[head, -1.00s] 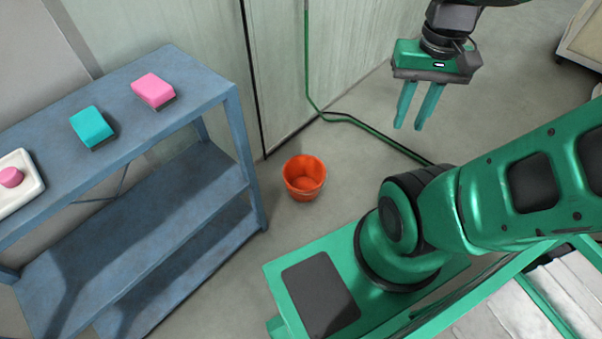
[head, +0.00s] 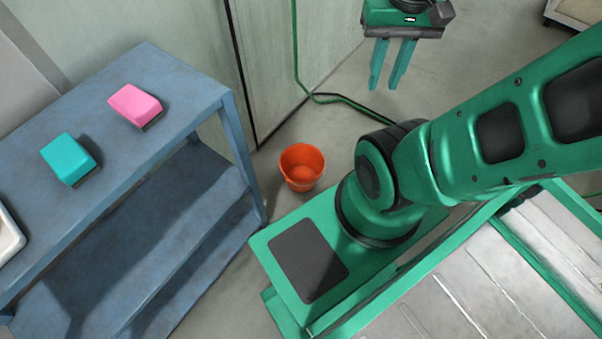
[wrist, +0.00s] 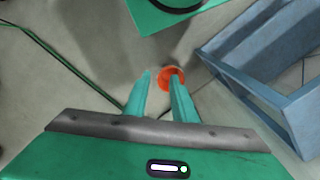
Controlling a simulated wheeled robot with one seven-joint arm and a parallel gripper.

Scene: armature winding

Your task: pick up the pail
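An orange pail (head: 301,167) stands upright on the floor in the head view, between the blue shelf unit and my green base. Its open top faces up and it looks empty. My gripper (head: 391,84) is up and to the right of the pail in the head view, well apart from it. Its two teal fingers point down, with a gap between them and nothing held. In the wrist view the pail (wrist: 170,79) lies beyond the fingertips of my gripper (wrist: 160,76), partly hidden by the right finger.
The blue shelf unit (head: 190,112) stands left of the pail, carrying a pink block (head: 134,104), a teal block (head: 69,158) and part of a white tray (head: 8,236). A green cable (head: 345,101) runs along the wall and floor. Floor around the pail is clear.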

